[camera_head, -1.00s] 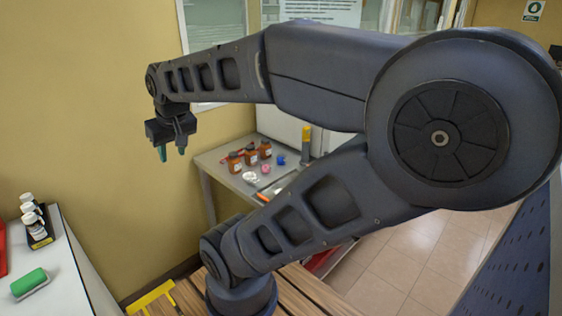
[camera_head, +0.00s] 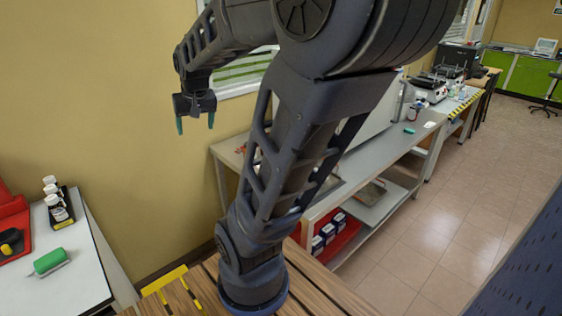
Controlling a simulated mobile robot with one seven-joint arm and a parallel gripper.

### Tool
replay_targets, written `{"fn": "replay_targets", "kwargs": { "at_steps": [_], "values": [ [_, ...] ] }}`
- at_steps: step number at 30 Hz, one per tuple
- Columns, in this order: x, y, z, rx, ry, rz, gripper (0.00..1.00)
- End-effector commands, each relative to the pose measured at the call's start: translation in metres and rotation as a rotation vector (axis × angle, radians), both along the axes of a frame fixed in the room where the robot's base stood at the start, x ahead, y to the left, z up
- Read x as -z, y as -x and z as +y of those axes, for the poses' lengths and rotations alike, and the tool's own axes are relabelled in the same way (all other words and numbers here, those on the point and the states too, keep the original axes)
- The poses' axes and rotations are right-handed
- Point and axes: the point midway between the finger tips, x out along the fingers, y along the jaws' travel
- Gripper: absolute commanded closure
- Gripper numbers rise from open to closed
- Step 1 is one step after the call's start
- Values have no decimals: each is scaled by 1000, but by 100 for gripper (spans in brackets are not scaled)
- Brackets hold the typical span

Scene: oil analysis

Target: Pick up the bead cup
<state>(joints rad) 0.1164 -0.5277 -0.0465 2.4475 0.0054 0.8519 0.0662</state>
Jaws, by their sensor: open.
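My gripper (camera_head: 195,123) hangs fingers-down in front of the yellow wall at the upper left. Its two green-tipped fingers are apart, with nothing between them. I cannot make out the bead cup. My own arm covers much of the near end of the grey bench (camera_head: 385,155), where several small items stood in the earlier view. Only a bit of something red (camera_head: 240,149) shows there at the bench's left end.
A white table (camera_head: 75,290) at the left holds a green eraser-like block (camera_head: 50,262), white-capped bottles in a black tray (camera_head: 70,217) and a red tray (camera_head: 14,222). Red bins (camera_head: 343,238) sit on the bench's lower shelf. Tiled floor (camera_head: 440,240) is open at right.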

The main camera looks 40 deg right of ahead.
Motion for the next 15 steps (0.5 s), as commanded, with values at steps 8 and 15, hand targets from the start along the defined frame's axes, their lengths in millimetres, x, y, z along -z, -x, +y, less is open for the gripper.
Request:
{"fn": "replay_targets", "kwargs": {
  "at_steps": [8, 15],
  "values": [
    [22, -58, -63, 185, -33, 25, 28],
    [51, -97, -127, 346, -51, 42, 28]
  ]
}}
